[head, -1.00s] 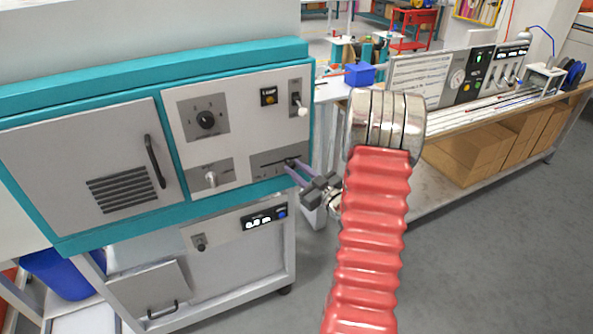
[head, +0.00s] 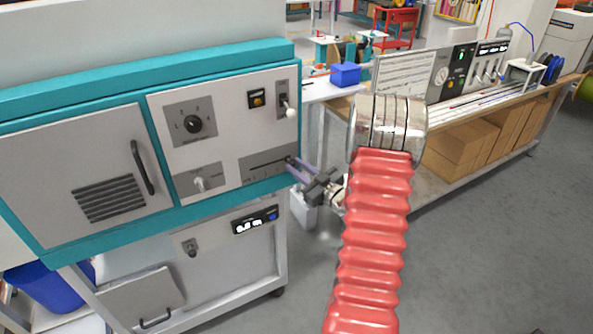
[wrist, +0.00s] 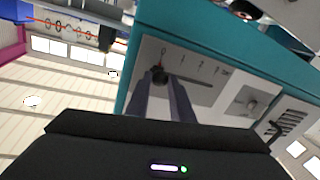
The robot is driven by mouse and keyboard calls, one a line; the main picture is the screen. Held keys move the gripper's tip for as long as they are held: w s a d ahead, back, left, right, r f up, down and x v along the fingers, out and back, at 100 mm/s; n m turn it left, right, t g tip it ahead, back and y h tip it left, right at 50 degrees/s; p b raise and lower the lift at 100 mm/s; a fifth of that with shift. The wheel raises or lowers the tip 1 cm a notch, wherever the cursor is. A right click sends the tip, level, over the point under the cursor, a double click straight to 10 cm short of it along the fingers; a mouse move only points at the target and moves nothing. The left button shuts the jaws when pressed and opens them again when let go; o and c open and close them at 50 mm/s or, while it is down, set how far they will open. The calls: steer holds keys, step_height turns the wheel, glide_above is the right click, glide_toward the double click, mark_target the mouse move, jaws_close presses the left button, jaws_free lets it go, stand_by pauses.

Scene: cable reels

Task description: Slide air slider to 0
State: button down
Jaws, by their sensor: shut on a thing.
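The air slider is a dark knob (head: 290,160) in a slot on a dark grey plate (head: 255,166) at the lower right of the teal-edged cabinet's panel. The knob stands near the right end of the slot. In the wrist view the slider knob (wrist: 159,75) is close to the 0 mark, with the slot running right past the higher marks. My gripper (head: 296,165) reaches in from the right, its two purple fingers shut on the knob. In the wrist view the fingers (wrist: 163,84) converge on it and partly hide it.
A rotary dial (head: 194,123), a small lever knob (head: 199,184), an orange button (head: 257,98) and a toggle lever (head: 290,111) share the panel. A bench (head: 480,165) with boxes below stands at right. Grey floor at lower right is clear.

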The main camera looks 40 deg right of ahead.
steer(key=shift+d, duration=0.3)
steer(key=c, duration=1.5)
jaws_free()
steer(key=shift+c, duration=0.2)
steer(key=shift+s, duration=0.1)
steer(key=s, duration=1.3)
steer(key=shift+s+a, duration=0.2)
steer(key=shift+s, duration=0.15)
steer(key=shift+f, duration=0.1)
